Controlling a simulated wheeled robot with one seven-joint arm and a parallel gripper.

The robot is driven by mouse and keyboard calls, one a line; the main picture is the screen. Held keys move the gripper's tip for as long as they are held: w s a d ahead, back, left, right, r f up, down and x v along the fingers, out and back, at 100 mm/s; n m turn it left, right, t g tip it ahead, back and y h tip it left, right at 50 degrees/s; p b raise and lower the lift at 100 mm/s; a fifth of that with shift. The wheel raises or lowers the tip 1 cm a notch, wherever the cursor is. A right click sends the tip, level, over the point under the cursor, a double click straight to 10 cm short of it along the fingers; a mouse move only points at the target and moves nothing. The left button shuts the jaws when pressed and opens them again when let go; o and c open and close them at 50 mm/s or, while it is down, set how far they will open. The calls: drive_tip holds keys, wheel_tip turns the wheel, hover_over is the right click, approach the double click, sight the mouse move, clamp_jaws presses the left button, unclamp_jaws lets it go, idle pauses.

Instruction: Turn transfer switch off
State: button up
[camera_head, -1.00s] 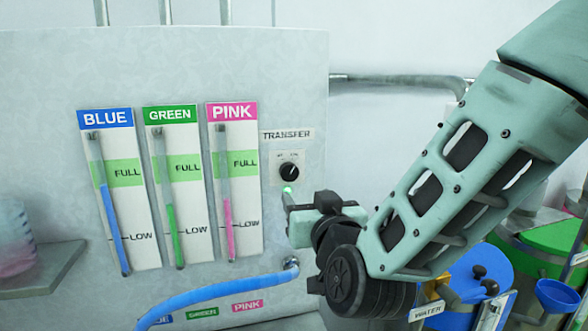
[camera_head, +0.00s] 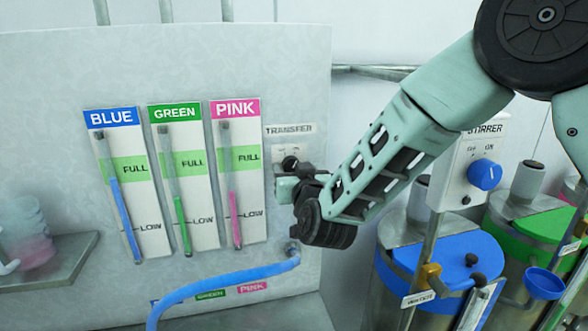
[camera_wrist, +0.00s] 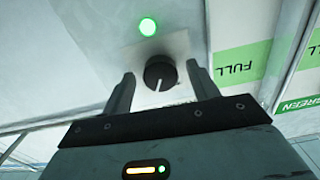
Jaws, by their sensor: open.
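The transfer switch is a black round knob on a small pale plate, under the TRANSFER label (camera_head: 290,129) on the grey panel. In the head view the knob (camera_head: 290,163) is partly covered by my gripper (camera_head: 284,177). In the wrist view the knob (camera_wrist: 160,73) shows a white pointer line and sits between the two fingers of my gripper (camera_wrist: 162,85). The fingers are open, one on each side of it, with a gap to the knob. A green lamp (camera_wrist: 147,27) glows beside the knob in the wrist view. It is hidden in the head view.
BLUE (camera_head: 111,118), GREEN (camera_head: 174,112) and PINK (camera_head: 235,108) level gauges are left of the switch. A blue hose (camera_head: 220,284) runs below. A stirrer box with a blue knob (camera_head: 484,174) and lidded drums stand right. A shelf (camera_head: 60,262) is far left.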

drive_tip(key=c, duration=1)
drive_tip(key=shift+f+b, duration=0.1)
drive_tip(key=shift+b, duration=0.25)
drive_tip(key=shift+f+n+b, duration=0.1)
drive_tip(key=shift+n+b, duration=0.8)
drive_tip(key=shift+n, duration=0.2)
drive_tip(key=n+b, duration=0.2)
drive_tip(key=n, duration=0.1)
drive_tip(key=n+b, duration=0.1)
drive_tip(key=n, duration=0.5)
drive_tip(key=shift+n+b, duration=0.4)
drive_tip(key=o, duration=1)
drive_tip(key=shift+r, duration=0.2)
